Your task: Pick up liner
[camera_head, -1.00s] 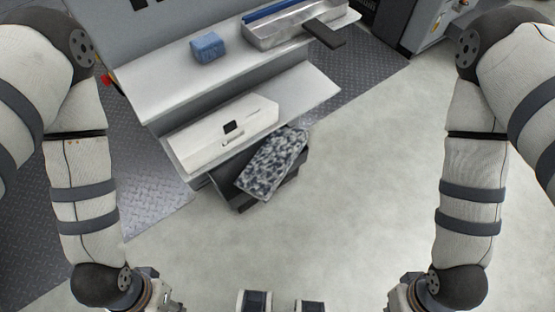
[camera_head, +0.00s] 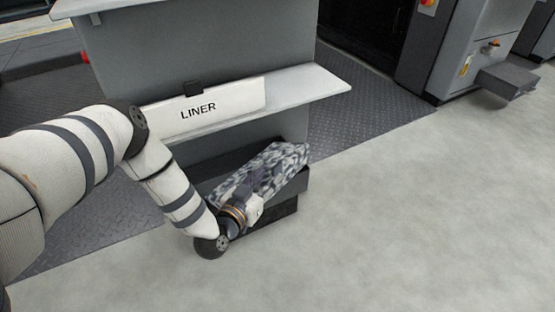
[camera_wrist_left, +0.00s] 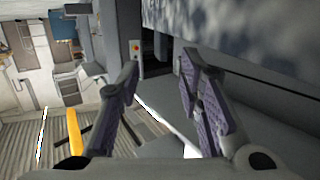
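The likely liner is a long grey-and-white mottled piece (camera_head: 262,172), resting at a slant in a dark low bin (camera_head: 276,222) below the shelf. A white sign reading LINER (camera_head: 212,105) stands above it on the shelf. My left gripper (camera_head: 256,206) is at the near lower side of the mottled piece, partly overlapping it in the head view. In the left wrist view its two padded fingers (camera_wrist_left: 160,72) are apart, with no object visible between them. A blurred mottled surface (camera_wrist_left: 245,25) fills the upper right there. My right gripper is out of view.
The grey shelf (camera_head: 310,88) projects above the bin. A grey machine (camera_head: 455,60) stands at the back right, with a small ledge (camera_head: 510,80) on its side. The pale floor (camera_head: 420,215) is clear at the right and front.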

